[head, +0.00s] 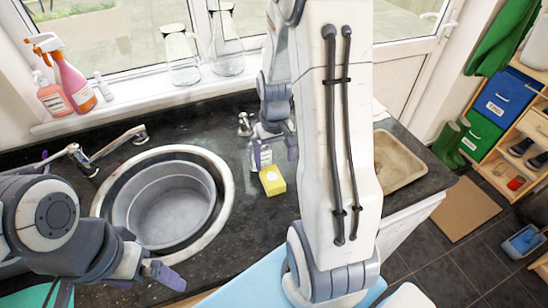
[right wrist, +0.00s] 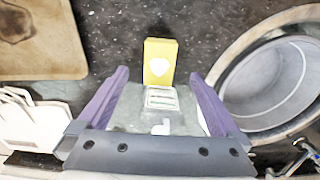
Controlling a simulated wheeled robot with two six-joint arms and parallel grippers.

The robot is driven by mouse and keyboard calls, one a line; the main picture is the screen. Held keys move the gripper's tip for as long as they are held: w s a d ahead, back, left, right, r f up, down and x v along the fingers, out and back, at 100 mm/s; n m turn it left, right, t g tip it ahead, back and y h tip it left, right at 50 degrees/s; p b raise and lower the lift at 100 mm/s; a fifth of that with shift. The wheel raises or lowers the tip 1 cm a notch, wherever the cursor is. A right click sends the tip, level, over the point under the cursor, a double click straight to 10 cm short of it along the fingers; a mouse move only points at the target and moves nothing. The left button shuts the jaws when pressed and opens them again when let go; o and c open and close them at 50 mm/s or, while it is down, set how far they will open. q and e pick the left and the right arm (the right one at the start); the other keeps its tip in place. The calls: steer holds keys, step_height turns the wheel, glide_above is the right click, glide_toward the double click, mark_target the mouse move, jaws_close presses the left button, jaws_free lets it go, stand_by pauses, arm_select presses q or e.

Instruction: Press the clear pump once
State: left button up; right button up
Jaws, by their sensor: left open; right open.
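The clear pump (head: 265,157) is a see-through bottle with a pale label, standing on the dark granite counter behind a yellow box. My right gripper (head: 273,146) is over it, partly hiding its top. In the right wrist view the clear pump (right wrist: 162,98) lies between the two open purple fingers (right wrist: 160,85), with clear space on both sides. Its pale nozzle shows nearer the palm. My left gripper (head: 158,272) is open and empty at the lower left, in front of the sink, well away from the pump.
The yellow box (head: 272,181), with a white heart in the wrist view, stands close to the pump. A round sink (head: 228,190) holding a grey basin is to the left. A brown tray (head: 402,165) is to the right. Spray bottles (head: 75,84) and glass jugs (head: 183,60) stand on the sill.

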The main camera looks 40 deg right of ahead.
mark_target(274, 182)
steer(key=shift+f, duration=0.1)
step_height(274, 182, down, 10)
steer(key=shift+f+p, duration=0.15)
steer(key=shift+p, duration=0.5)
steer(key=shift+a, duration=0.1)
steer(key=c, duration=1.3)
